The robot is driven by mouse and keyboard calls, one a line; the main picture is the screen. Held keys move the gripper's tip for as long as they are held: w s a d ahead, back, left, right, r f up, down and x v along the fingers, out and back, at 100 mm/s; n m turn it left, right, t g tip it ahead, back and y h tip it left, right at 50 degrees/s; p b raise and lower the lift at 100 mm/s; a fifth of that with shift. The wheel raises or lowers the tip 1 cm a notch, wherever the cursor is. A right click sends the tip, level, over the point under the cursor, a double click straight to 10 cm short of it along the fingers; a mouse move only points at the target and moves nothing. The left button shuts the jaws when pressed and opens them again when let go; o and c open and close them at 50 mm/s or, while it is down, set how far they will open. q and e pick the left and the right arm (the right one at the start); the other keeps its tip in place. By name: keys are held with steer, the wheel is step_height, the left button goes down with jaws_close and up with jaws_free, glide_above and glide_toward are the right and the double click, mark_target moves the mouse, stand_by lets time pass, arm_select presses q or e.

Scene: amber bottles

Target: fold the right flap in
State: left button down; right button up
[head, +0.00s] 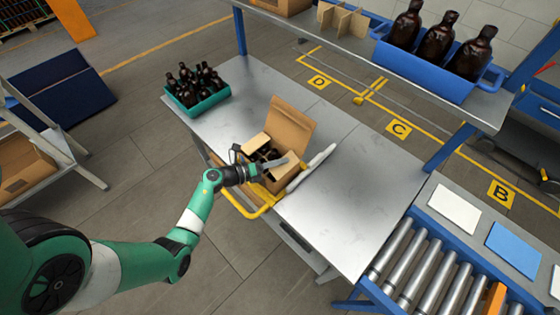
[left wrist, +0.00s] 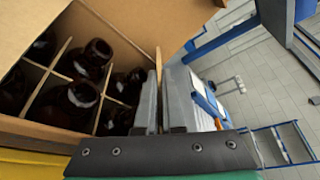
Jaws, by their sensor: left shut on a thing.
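An open cardboard box (head: 268,193) stands on the metal table, with dark amber bottles (head: 264,155) inside. A tall flap (head: 291,128) stands up at its back, and a smaller flap shows at its left. My left gripper (head: 285,166) is at the box's right side. In the left wrist view its fingers (left wrist: 160,90) are closed on the thin edge of the right flap (left wrist: 158,63), which stands up between them. That view also shows the bottles (left wrist: 82,95) in cells made by cardboard dividers. The gripper hides part of the box in the head view. My right gripper is out of view.
A yellow frame (head: 243,209) sits at the box's front. A teal crate (head: 202,104) of bottles stands at the table's far left. The table (head: 345,190) is clear to the right. A blue bin (head: 424,68) holds large bottles on the shelf, and a roller conveyor (head: 425,270) lies at the right.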

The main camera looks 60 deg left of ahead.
arm_select(q)
steer(key=shift+f, duration=0.1)
stand_by(0.7)
steer(key=shift+s+a+f+n+t+b, duration=0.15)
steer(key=shift+f+n+t+b, duration=0.15)
steer(key=shift+n, duration=0.2)
steer(key=shift+r, duration=0.15)
steer(key=c, duration=1.3)
jaws_free()
steer(key=shift+s+r, duration=0.15)
steer(key=shift+s, duration=0.2)
steer(key=s+r+p, duration=0.1)
steer(key=s+p, duration=0.1)
steer(key=s, duration=0.8)
steer(key=shift+s+r, duration=0.3)
steer(key=shift+r, duration=0.05)
steer(key=shift+a, duration=0.1)
